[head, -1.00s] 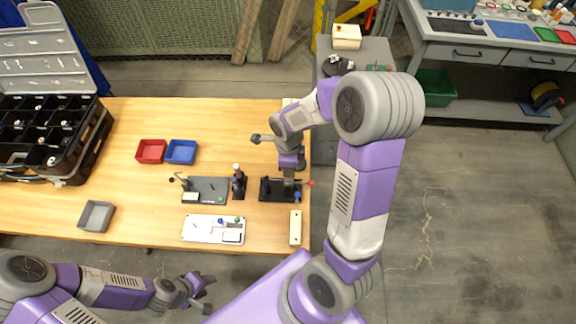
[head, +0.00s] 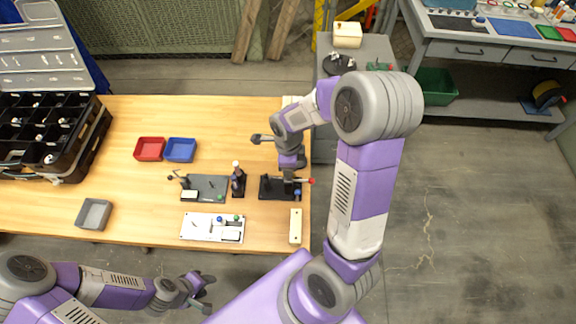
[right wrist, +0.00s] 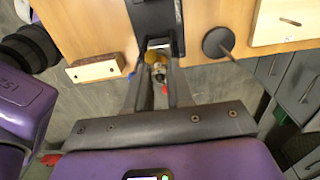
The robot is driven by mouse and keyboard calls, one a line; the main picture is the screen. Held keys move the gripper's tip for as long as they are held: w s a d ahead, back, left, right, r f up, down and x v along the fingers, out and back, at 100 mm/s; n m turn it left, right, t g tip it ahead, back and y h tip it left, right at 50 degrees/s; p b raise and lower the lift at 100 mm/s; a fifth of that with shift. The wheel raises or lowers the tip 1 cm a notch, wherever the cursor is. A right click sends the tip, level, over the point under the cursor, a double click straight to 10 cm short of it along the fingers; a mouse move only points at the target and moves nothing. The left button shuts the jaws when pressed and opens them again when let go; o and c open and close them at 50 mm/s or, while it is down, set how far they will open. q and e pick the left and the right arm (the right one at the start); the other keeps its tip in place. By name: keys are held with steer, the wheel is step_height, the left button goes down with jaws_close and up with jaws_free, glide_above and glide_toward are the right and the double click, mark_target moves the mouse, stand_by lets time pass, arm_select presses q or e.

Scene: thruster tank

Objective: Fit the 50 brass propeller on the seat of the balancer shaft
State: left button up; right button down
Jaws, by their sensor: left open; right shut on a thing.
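A black-based fixture (head: 268,192) with a red-tipped lever and a blue knob stands at the table's right end; I take it to be the balancer. It also shows in the right wrist view (right wrist: 152,14), where its shaft and seat cannot be made out clearly. My right gripper is over the fixture in the head view (head: 289,179). In the right wrist view its fingers (right wrist: 155,75) are shut on a small brass-coloured thing (right wrist: 153,58), likely the propeller, right at the fixture's near end. Contact with the shaft cannot be told. My left gripper (head: 207,292) is open and empty, off the table's front edge.
A cream block (head: 295,226) lies near the fixture. A dark disc with a rod (right wrist: 218,42) stands beside it. Red (head: 149,149) and blue (head: 181,150) bins stand farther back.

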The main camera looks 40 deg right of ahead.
steer(key=shift+f+b, duration=0.45)
steer(key=shift+f, duration=0.1)
steer(key=c, duration=0.9)
jaws_free()
step_height(320, 180, up, 8)
steer(key=shift+f+p, duration=0.25)
steer(key=shift+p, duration=0.75)
step_height(320, 180, up, 4)
steer(key=p, duration=0.3)
steer(key=shift+s, duration=0.1)
